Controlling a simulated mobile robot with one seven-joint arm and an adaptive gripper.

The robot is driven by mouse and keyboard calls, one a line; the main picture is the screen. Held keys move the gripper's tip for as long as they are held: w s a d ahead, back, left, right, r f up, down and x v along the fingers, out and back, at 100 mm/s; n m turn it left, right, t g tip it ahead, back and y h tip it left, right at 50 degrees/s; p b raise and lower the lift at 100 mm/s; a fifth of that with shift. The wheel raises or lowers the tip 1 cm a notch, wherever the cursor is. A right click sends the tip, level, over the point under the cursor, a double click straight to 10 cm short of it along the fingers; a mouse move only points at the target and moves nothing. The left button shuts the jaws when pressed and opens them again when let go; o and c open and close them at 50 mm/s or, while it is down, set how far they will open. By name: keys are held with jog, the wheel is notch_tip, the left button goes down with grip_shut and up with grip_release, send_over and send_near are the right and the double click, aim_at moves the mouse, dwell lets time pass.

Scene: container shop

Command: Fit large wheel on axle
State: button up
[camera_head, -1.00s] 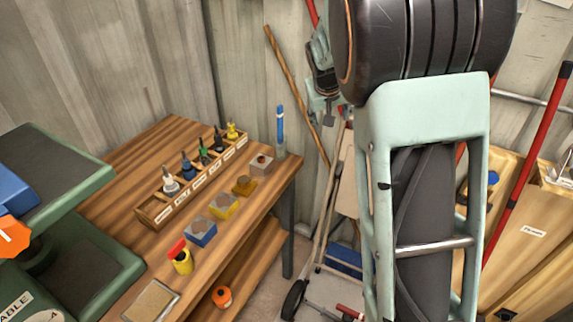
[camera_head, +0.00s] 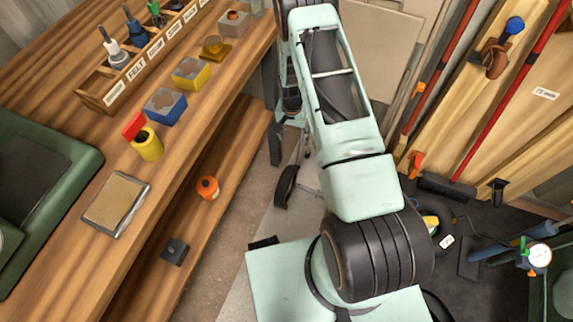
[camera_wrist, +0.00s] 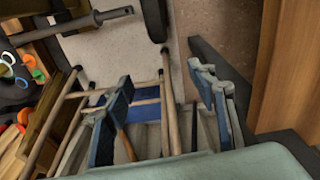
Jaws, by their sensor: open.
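A black wheel (camera_head: 286,187) stands upright on the floor beside the bench in the head view. The same-looking wheel (camera_wrist: 155,18) is cut off by the top edge of the wrist view. A grey rod with a collar (camera_wrist: 75,27), perhaps the axle, points towards it from the left; a small gap seems to separate its end from the wheel. I cannot tell if this is the large wheel. My gripper (camera_wrist: 163,78) is open and empty, its blue-padded fingers apart over a wooden frame (camera_wrist: 62,120) and blue panel. Its fingers are not clear in the head view.
A wooden bench (camera_head: 215,140) stands at left, with a labelled tool rack (camera_head: 130,65), several blocks and a yellow can (camera_head: 148,145). An orange roll (camera_head: 207,187) lies on its lower shelf. Long red-handled tools (camera_head: 515,90) and dark clutter are at right. Some pale floor is clear.

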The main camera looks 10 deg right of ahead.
jog(key=m+b, duration=0.1)
jog(key=b, duration=0.1)
send_over(289, 175)
jog(key=w, duration=0.2)
jog(key=shift+g+y, duration=0.3)
jog(key=f, duration=1.1)
jog(key=shift+d+f, duration=0.2)
jog(key=shift+f, duration=0.15)
notch_tip(289, 175, down, 10)
jog(key=b, duration=0.4)
jog(key=shift+f, duration=0.25)
jog(key=shift+w, duration=0.1)
grip_shut()
